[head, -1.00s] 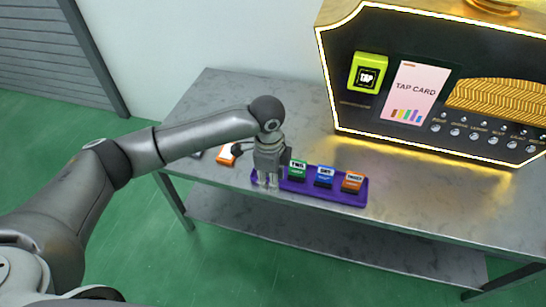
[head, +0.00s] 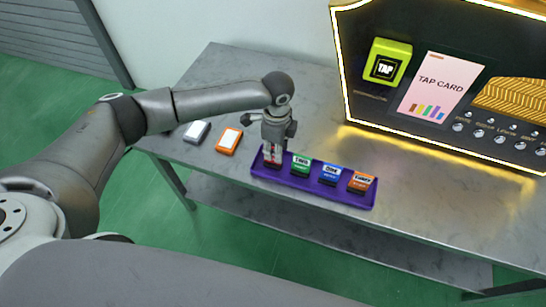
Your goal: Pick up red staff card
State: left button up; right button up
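A purple tray (head: 316,192) lies on the grey table and holds a row of cards. The red staff card (head: 272,163) stands at the tray's left end, mostly hidden by my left gripper. My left gripper (head: 272,159) points down at the red card, its fingers at the card's upper part. I cannot tell whether the fingers are closed on it. To its right in the tray are a green card (head: 300,164), a blue card (head: 330,174) and an orange card (head: 361,181). My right gripper is not in view.
An orange-edged card or device (head: 229,140) and a grey one (head: 196,131) lie on the table left of the tray. The black vending machine (head: 405,112) with a lime TAP reader (head: 387,62) stands behind right. The table (head: 330,120) is clear between tray and machine.

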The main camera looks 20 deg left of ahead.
aim_at(272, 162)
pick_arm(q)
jog(key=f, duration=0.2)
jog(key=a+f, duration=0.1)
jog(key=shift+s+f, duration=0.1)
jog(key=shift+f, duration=0.8)
grip_shut()
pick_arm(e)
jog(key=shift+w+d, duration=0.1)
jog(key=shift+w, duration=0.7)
